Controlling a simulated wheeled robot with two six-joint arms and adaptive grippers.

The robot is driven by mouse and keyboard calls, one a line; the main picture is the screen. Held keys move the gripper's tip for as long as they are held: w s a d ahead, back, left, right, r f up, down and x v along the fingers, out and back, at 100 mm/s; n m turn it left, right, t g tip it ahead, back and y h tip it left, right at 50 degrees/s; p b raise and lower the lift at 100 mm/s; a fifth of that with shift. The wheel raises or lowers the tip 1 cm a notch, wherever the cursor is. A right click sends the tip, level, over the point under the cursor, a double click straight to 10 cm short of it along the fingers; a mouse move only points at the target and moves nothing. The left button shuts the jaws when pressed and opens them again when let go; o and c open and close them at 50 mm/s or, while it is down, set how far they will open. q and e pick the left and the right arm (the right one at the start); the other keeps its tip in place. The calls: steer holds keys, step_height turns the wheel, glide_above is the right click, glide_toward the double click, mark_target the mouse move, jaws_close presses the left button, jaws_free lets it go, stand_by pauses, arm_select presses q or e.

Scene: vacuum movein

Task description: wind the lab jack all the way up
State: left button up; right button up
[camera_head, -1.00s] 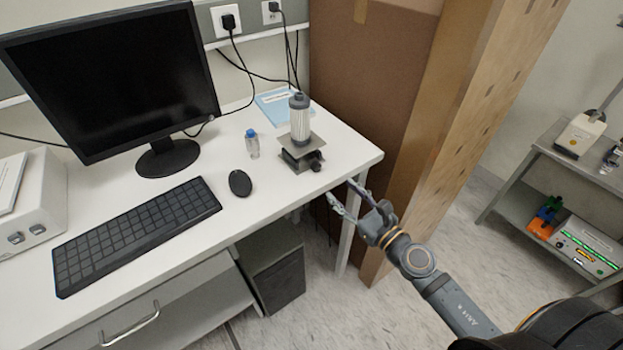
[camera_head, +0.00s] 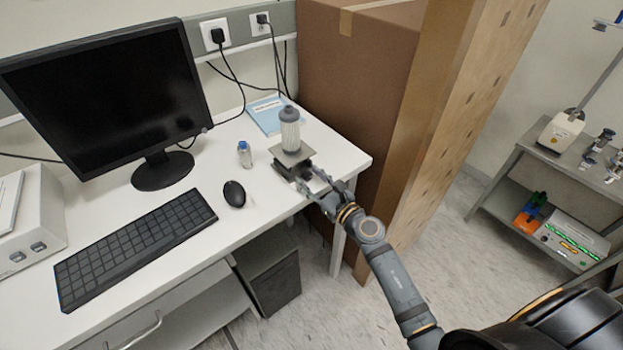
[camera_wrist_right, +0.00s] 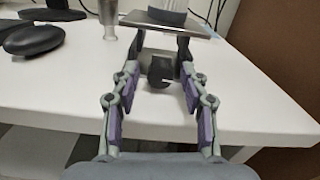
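The lab jack (camera_head: 281,157) stands near the right end of the white desk, its square metal plate low over the base. A pale ribbed cylinder with a grey cap (camera_head: 290,132) stands upright on the plate. In the right wrist view, the plate (camera_wrist_right: 190,29) is at the top, with the jack's dark round knob (camera_wrist_right: 160,70) below it. My right gripper (camera_head: 310,181) is at the jack's front side. In the right wrist view, its open fingers (camera_wrist_right: 159,60) lie either side of the knob, with gaps showing. My left gripper is not in view.
A small blue-capped bottle (camera_head: 245,154) and a black mouse (camera_head: 234,194) stand left of the jack. A keyboard (camera_head: 135,245) and monitor (camera_head: 110,100) are farther left. A light blue booklet (camera_head: 265,116) lies behind. A tall cardboard box (camera_head: 355,90) stands beyond the desk's right end.

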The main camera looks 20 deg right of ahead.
jaws_close()
steer(key=shift+m+p, duration=0.3)
steer(key=shift+m, duration=0.1)
steer(key=m+p, duration=0.1)
steer(key=m, duration=0.1)
steer(key=shift+r+m, duration=0.1)
steer(key=shift+m, duration=0.3)
steer(key=shift+m+p, duration=0.75)
steer(key=shift+m, duration=0.65)
steer(key=shift+o, duration=1.3)
jaws_free()
steer(key=shift+s, duration=0.1)
